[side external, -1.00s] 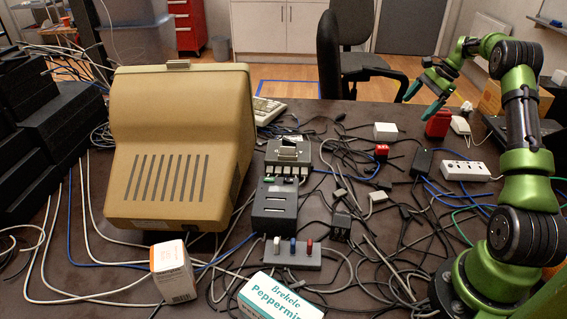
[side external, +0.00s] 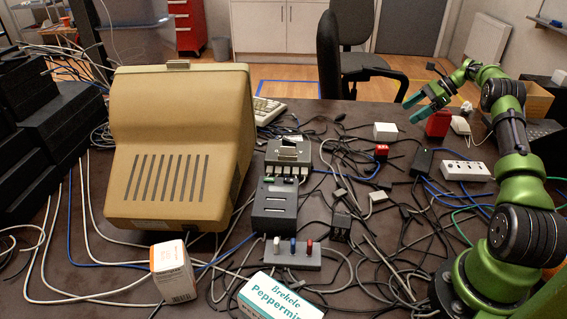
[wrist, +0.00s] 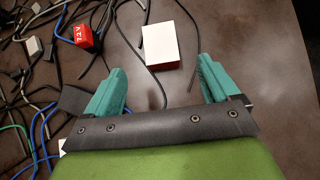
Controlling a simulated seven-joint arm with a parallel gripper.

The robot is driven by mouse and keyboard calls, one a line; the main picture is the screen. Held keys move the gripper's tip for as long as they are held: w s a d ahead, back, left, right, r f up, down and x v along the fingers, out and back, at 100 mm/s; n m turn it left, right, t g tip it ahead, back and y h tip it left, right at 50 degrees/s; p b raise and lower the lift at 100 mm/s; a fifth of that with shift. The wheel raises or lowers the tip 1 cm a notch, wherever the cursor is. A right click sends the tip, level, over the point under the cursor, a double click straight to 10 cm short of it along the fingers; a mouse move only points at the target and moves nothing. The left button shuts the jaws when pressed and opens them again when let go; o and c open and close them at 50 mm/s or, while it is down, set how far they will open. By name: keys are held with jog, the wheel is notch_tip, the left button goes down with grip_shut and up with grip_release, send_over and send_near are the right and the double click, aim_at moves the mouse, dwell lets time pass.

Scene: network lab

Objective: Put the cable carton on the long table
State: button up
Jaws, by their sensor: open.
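A small white box (side external: 385,131) with a red side (wrist: 158,45) lies on the dark table (wrist: 255,60). It is the box closest to my gripper, but no label is readable, so I cannot tell if it is the cable carton. My gripper (side external: 411,108) has teal fingers, is open and empty, and hangs above the table to the right of the white box. In the wrist view, my gripper (wrist: 162,78) has its fingers apart, with the white box just beyond the gap between them.
A red block (side external: 381,150), tangled cables (side external: 340,185) and a power strip (side external: 466,171) lie nearby. A cardboard box (side external: 537,100) is behind my arm. A beige monitor (side external: 175,150) stands left. Bare table is right in the wrist view.

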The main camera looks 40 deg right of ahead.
aim_at(388, 127)
jog(key=x, duration=1.1)
jog(key=shift+d, duration=0.1)
jog(key=c, duration=1.2)
